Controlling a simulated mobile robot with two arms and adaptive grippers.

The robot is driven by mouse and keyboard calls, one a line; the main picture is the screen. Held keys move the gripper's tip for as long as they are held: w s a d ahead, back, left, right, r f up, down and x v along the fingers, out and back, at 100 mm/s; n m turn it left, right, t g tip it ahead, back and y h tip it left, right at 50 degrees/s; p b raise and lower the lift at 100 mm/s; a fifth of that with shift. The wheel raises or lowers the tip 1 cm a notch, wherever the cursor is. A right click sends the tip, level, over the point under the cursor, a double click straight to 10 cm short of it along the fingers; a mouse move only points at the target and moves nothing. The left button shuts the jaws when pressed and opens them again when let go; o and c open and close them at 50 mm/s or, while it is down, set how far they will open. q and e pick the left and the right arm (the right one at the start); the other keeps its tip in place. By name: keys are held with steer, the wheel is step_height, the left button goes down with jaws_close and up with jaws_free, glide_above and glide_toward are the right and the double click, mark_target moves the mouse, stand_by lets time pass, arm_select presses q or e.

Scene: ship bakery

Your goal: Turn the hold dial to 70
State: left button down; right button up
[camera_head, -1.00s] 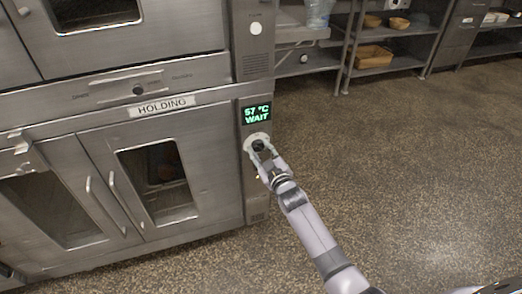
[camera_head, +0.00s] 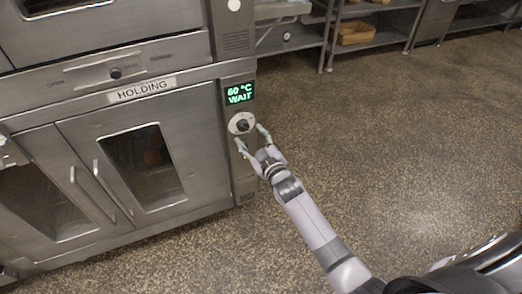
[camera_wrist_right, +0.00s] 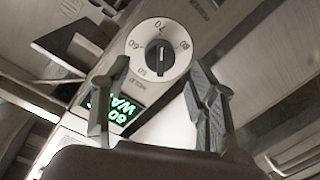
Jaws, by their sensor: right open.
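The hold dial (camera_head: 242,123) is a round white plate with a dark knob on the oven's right panel. In the right wrist view the dial (camera_wrist_right: 143,45) shows 60, 70 and 80; the dark knob (camera_wrist_right: 160,60) stands upright in that picture, and I cannot tell which mark it points to. The green display (camera_head: 239,93) above the dial reads 60 °C WAIT. My right gripper (camera_head: 250,134) is open just in front of the dial, with its fingers spread and apart from the knob. My left gripper is not in view.
The holding cabinet (camera_head: 95,142) has two windowed doors with vertical handles. A slider plate (camera_head: 90,72) with a dark knob sits above its HOLDING label. The speckled floor on the right is clear.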

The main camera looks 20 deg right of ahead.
steer(key=s, duration=0.7)
steer(key=shift+s+d+r, duration=0.2)
steer(key=shift+s+d, duration=0.15)
steer(key=shift+s, duration=0.05)
